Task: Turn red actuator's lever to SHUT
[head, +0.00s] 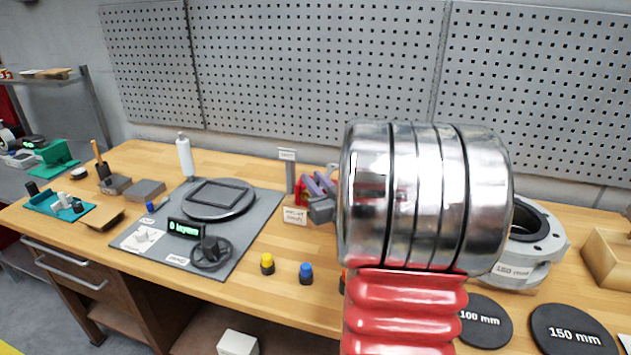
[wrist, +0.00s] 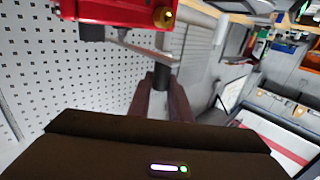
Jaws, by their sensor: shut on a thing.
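In the wrist view the red actuator (wrist: 125,11) fills the top edge, with a brass fitting (wrist: 163,17) at its right end. A grey metal lever (wrist: 137,48) runs below it and ends in a dark grip (wrist: 161,76). My gripper (wrist: 162,88) is shut on this lever end, one dark finger on each side.
A grey mat (head: 253,235) with a round black plate (head: 219,199) lies left of centre. Yellow (head: 267,264) and blue (head: 306,273) capped pieces stand near the front edge. A flanged grey ring (head: 545,245) stands at right. Pegboard (head: 320,65) closes the back.

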